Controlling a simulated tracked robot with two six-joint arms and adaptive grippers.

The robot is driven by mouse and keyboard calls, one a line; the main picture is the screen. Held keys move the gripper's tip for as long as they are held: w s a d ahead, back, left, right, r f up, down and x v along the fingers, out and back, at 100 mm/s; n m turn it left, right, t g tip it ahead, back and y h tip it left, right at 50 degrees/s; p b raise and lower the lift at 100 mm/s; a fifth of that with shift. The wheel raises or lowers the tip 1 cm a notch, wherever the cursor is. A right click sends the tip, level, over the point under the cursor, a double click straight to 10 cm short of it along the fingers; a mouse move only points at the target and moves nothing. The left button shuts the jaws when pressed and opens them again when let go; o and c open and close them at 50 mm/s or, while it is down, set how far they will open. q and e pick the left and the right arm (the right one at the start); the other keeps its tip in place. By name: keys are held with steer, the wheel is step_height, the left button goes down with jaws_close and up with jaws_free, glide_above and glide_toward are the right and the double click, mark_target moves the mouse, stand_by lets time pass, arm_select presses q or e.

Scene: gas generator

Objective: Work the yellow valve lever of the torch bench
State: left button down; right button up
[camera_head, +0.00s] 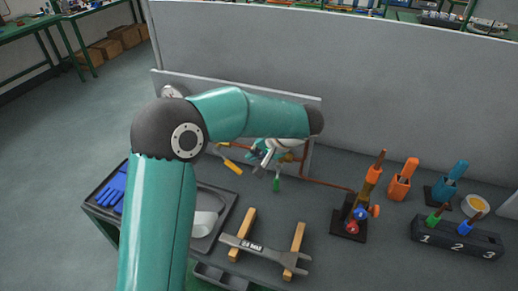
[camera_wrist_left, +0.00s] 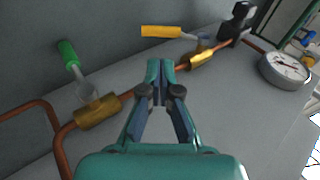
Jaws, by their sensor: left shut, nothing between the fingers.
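The yellow valve lever (camera_head: 232,167) sticks out from a copper pipe by the grey panel; in the left wrist view the yellow lever (camera_wrist_left: 160,31) lies sideways, beyond my fingertips. Its brass valve body (camera_wrist_left: 201,59) sits on the pipe. A green lever (camera_head: 276,184) is to its right in the head view; in the left wrist view the green lever (camera_wrist_left: 68,54) is at the left. My left gripper (camera_head: 259,165) is shut and empty, between the two levers in the head view. In the left wrist view its fingertips (camera_wrist_left: 160,70) are short of the yellow lever, apart from it.
A pressure gauge (camera_wrist_left: 284,70) is on the pipe at the right. On the bench, a wrench (camera_head: 265,251) lies across wooden blocks, a torch stand (camera_head: 349,226) is to the right, and a numbered black holder (camera_head: 458,238) is further right. Blue gloves (camera_head: 112,190) lie at the left.

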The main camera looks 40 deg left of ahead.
mark_target(235, 167)
arm_select(q)
steer(key=p+x, duration=0.2)
steer(key=x, duration=0.6)
steer(key=shift+a+f, duration=0.5)
steer(key=shift+f, duration=0.15)
